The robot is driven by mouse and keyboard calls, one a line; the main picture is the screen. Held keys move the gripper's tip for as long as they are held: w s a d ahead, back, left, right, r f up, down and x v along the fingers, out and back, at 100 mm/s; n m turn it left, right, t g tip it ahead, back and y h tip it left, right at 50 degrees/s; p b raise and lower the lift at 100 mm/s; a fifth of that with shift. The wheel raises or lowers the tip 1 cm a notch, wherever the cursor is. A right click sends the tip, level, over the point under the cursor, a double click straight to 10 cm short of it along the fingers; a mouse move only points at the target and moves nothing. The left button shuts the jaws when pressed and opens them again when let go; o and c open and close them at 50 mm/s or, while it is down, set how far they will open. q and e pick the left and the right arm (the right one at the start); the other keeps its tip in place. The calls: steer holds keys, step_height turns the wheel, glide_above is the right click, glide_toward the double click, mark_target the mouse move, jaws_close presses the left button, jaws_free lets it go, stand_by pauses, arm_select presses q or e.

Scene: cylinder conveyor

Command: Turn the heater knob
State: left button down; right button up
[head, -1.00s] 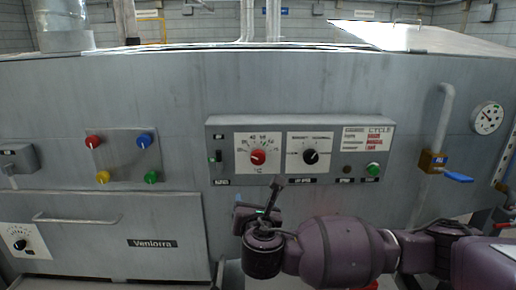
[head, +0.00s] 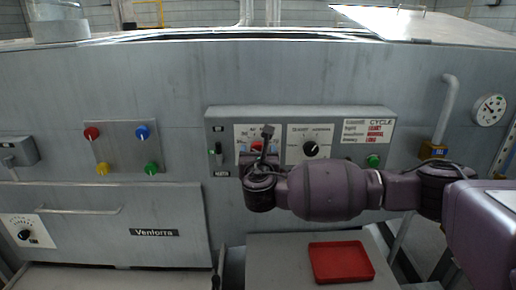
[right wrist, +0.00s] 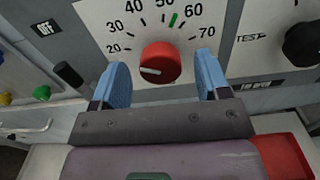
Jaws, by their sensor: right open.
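The red heater knob (right wrist: 158,62) sits at the middle of a white dial plate marked 20 to 70 in the right wrist view. Its white pointer line points left, below the 20. A green mark (right wrist: 173,19) lies between 50 and 60. My right gripper (right wrist: 161,66) is open, with one blue finger on each side of the knob and gaps showing between. My left gripper is not in view.
A black knob (head: 311,149) on a second dial is right of the heater dial. A green button (head: 373,160) and a blue-handled valve (head: 432,152) are farther right. Coloured buttons sit on a plate (head: 112,160) at left. A red tray (head: 341,262) lies below my right arm.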

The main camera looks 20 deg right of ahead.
steer(key=shift+w+d, duration=0.2)
steer(key=shift+w, duration=0.5)
steer(key=c, duration=0.9)
